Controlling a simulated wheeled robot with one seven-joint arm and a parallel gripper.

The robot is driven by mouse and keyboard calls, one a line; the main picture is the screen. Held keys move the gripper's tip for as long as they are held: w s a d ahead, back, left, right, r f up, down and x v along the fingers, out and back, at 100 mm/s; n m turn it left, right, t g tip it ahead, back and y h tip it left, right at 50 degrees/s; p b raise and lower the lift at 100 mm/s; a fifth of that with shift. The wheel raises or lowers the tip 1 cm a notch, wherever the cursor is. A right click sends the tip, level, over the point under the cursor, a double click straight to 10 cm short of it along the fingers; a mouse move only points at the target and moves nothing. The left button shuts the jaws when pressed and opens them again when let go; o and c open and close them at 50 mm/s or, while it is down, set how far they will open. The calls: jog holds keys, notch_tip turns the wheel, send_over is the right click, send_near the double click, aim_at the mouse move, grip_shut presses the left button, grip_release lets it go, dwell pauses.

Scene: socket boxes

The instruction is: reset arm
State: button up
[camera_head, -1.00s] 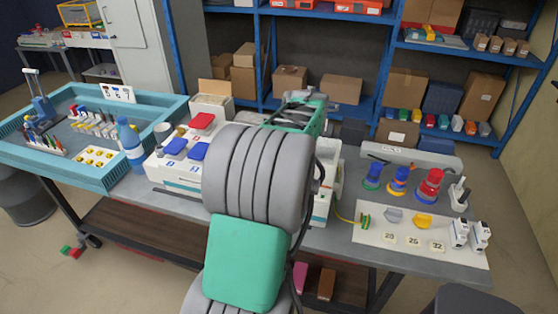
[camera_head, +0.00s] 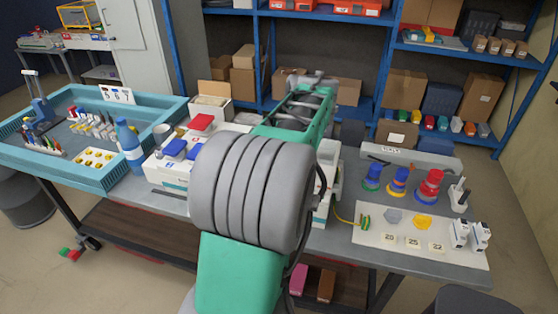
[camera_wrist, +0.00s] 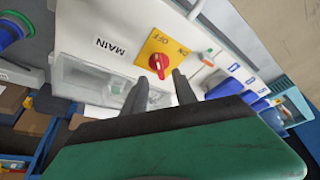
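My gripper (camera_wrist: 160,78) shows in the wrist view with its two dark fingers apart and nothing seen between them. Past the fingertips is a red rotary knob (camera_wrist: 158,62) on a yellow ON/OFF plate (camera_wrist: 163,53), on a white panel marked MAIN (camera_wrist: 110,47). The fingers appear apart from the knob, though the exact distance cannot be told. In the head view my grey and green arm rises over the middle of the workbench and hides my gripper and most of that panel.
White socket boxes with blue and red covers (camera_head: 174,149) stand left of my arm. A teal tray (camera_head: 85,177) is further left. Coloured ring stacks (camera_head: 397,180) and a white board (camera_head: 425,258) are on the right. Blue shelving (camera_head: 385,75) with cartons stands behind.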

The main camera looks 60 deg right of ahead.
jog(key=shift+v, duration=1.25)
